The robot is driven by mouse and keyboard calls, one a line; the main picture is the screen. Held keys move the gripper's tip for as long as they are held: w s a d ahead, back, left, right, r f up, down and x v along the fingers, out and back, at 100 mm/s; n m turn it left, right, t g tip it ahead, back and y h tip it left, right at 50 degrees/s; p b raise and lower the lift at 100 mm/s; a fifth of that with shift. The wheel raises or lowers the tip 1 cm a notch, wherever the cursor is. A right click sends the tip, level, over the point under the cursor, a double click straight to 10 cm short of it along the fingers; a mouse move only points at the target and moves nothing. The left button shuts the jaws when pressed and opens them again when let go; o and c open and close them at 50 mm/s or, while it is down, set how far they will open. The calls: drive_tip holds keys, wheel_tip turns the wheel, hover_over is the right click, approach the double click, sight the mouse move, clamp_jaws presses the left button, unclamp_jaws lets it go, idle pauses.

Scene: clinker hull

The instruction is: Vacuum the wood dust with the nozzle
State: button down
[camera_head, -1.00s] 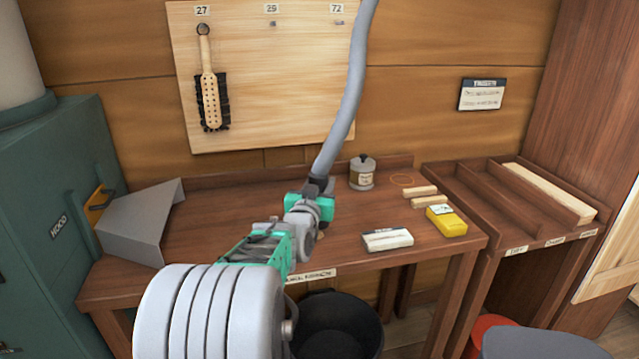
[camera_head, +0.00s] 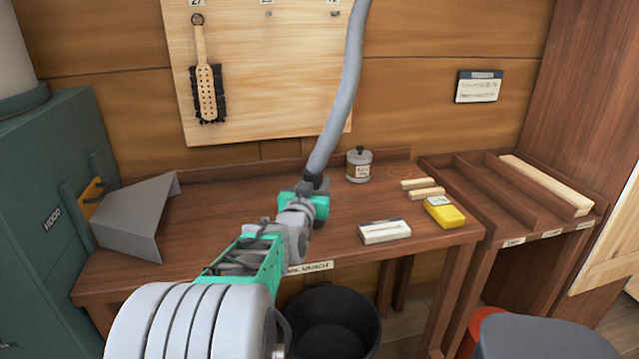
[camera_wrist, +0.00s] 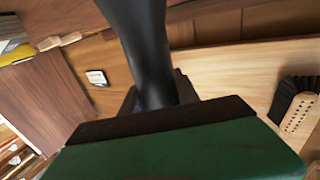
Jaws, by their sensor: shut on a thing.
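My gripper (camera_head: 308,200) is shut on the black nozzle end of a grey vacuum hose (camera_head: 341,100), above the middle of the workbench (camera_head: 215,205). The hose rises from the gripper and leaves the top of the head view. In the wrist view the black nozzle (camera_wrist: 145,50) stands between the jaws, and the green gripper body fills the lower part. The nozzle's mouth is hidden behind the gripper. I cannot make out any wood dust on the bench; my arm covers part of its front.
A grey metal hood (camera_head: 137,215) stands at the bench's left end. A lidded tin (camera_head: 359,166), wood strips (camera_head: 425,193), a yellow box (camera_head: 444,212) and a white packet (camera_head: 384,232) lie right of my gripper. A black bin (camera_head: 330,322) stands below. A brush (camera_head: 206,90) hangs behind.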

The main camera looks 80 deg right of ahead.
drive_tip(key=w+a+b, duration=0.3)
drive_tip(key=w+b, duration=0.1)
drive_tip(key=w, duration=0.2)
drive_tip(key=w+a+b, duration=0.3)
drive_tip(key=w+b, duration=0.1)
drive_tip(key=w, duration=0.3)
drive_tip(key=shift+a, duration=0.25)
idle(1.1)
drive_tip(key=shift+s, duration=0.1)
idle(0.3)
wheel_tip(320, 180, up, 8)
drive_tip(key=p, duration=0.3)
drive_tip(key=shift+p, duration=0.35)
